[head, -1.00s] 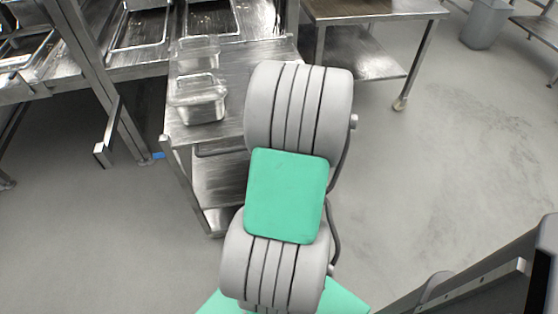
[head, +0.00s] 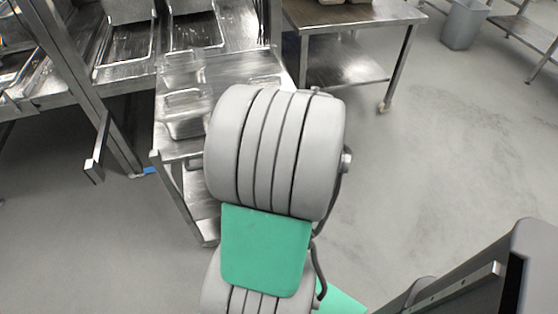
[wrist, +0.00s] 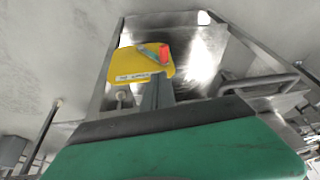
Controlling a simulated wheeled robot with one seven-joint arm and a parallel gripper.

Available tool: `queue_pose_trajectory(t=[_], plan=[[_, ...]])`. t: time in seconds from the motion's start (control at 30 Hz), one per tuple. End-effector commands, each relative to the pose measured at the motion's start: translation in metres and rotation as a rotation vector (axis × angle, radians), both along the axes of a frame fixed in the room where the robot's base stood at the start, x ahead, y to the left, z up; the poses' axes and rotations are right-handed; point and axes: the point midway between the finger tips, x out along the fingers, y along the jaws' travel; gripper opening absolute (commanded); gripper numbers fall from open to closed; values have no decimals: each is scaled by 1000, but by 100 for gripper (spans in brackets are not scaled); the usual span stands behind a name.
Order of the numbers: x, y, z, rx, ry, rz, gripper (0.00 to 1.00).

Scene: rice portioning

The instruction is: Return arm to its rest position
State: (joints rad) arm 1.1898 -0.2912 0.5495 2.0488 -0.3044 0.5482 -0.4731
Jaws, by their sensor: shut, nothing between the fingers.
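My arm rises in the middle of the head view, in grey and green segments; my gripper is out of sight there. In the wrist view, my gripper (wrist: 158,88) shows as narrow grey fingers, shut and empty, beyond a broad green part of mine. Past the fingers, a yellow piece (wrist: 136,66) with a white label lies on a steel surface (wrist: 200,60). A grey and red item (wrist: 158,54) rests on the yellow piece. The fingers overlap it in the picture; I cannot tell how far apart they are.
A steel cart (head: 160,140) with clear containers (head: 186,112) stands behind my arm. A steel table (head: 350,14) is at the back right, a grey bin (head: 463,24) beyond it. Steel trays (head: 125,50) are at the back left. The floor (head: 430,150) at right is open.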

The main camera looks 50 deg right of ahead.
Motion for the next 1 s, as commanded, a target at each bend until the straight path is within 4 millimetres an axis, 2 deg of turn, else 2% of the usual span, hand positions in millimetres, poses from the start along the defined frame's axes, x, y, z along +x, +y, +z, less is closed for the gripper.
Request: queue_pose_trajectory(t=[0.03, 0.1, 0.23, 0.3, 0.37, 0.47, 0.53, 0.6, 0.7, 0.8, 0.9, 1.0], plan=[[-2, 1, 9, -4, -2, -2, 0], [-4, 4, 14, 0, -1, -2, 0], [-4, 6, 19, 1, 0, 0, 0], [4, 14, 26, -1, 3, 20, 0], [18, 30, 39, 0, 12, 52, 0], [51, 79, 74, -2, 33, 146, 0], [72, 126, 102, -6, 50, 221, 0], [83, 174, 127, -10, 67, 291, 0], [86, 239, 160, -16, 80, 385, 0], [78, 291, 183, -20, 88, 461, 0], [67, 321, 195, -21, 92, 505, 0], [62, 332, 199, -22, 93, 523, 0]])
